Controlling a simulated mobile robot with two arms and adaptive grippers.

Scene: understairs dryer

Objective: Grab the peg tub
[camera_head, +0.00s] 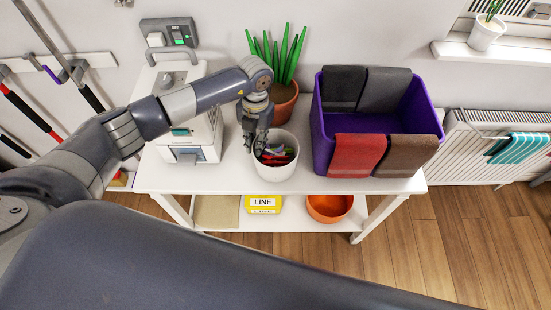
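The peg tub (274,172) is a white round tub with colourful pegs inside. It stands upright on the white table near its front edge. My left gripper (256,143) points down at the tub's back left rim. Its dark fingers are spread apart, one near the outside of the rim and one over the opening. I cannot tell whether they touch the rim. The gripper hides part of the rim. My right gripper is not in view.
The white table (240,182) also holds a potted plant (284,103) behind the tub, a white box-like appliance (190,135) to the left, and a purple bin (320,145) with draped cloths to the right. A yellow LINE box (263,204) and orange bowl (328,208) sit below.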

